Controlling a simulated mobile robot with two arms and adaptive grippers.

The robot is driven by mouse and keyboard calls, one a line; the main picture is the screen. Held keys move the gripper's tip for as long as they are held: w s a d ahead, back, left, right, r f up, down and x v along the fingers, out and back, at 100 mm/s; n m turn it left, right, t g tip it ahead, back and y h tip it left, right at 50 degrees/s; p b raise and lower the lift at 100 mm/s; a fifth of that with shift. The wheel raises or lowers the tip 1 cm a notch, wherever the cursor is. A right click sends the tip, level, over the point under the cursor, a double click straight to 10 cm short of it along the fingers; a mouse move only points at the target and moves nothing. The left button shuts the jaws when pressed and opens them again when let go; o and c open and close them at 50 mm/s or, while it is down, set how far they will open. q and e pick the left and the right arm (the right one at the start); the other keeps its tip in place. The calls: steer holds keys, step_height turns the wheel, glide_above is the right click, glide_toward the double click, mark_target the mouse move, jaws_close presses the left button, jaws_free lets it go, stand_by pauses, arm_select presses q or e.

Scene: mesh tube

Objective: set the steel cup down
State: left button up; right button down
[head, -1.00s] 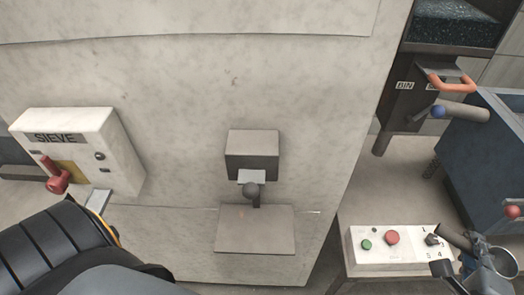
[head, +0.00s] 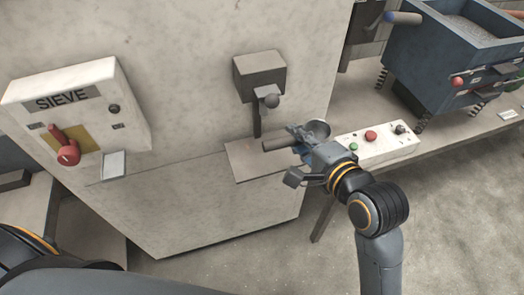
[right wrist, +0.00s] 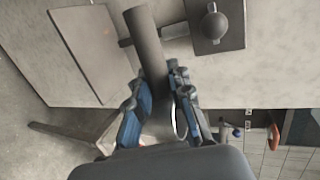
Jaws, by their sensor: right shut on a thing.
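The steel cup (head: 318,128) shows as a round metal rim with a dark cylindrical handle (head: 278,144). My right gripper (head: 302,143) is shut on the cup's handle, beside the right part of the grey shelf plate (head: 245,168). In the right wrist view the handle (right wrist: 147,45) sticks out between the two fingers, and a thin piece of the cup's rim (right wrist: 181,125) shows by the right finger. The fingers hide most of the cup. I cannot tell whether it touches anything. My left gripper is not in view; only part of my left arm shows.
A grey box with a ball knob (head: 270,100) is on the wall above the plate. A white button box (head: 385,146) stands close right of the cup. The SIEVE switch box (head: 75,110) is at left, a blue bin machine (head: 450,45) at upper right.

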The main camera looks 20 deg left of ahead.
steer(key=w+a+f, duration=0.1)
steer(key=a+f, duration=0.2)
steer(key=a, duration=0.1)
steer(key=w+a+f+p, duration=0.1)
steer(key=w+a+f, duration=0.1)
steer(key=a, duration=0.2)
steer(key=w+a+f, duration=0.2)
steer(key=a+f, duration=0.1)
steer(key=a, duration=0.1)
steer(key=shift+w+a+f, duration=0.15)
steer(key=shift+f, duration=0.15)
steer(key=shift+w+a+f+p, duration=0.2)
steer(key=shift+a+f+p, duration=0.1)
steer(key=shift+f, duration=0.15)
step_height(320, 180, down, 3)
steer(key=shift+p, duration=0.45)
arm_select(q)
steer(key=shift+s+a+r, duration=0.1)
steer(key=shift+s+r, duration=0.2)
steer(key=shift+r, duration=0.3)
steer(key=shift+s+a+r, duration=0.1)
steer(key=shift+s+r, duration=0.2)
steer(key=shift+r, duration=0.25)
arm_select(e)
steer(key=shift+f, duration=0.1)
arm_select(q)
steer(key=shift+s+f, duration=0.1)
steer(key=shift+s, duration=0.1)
arm_select(e)
steer(key=shift+f, duration=0.1)
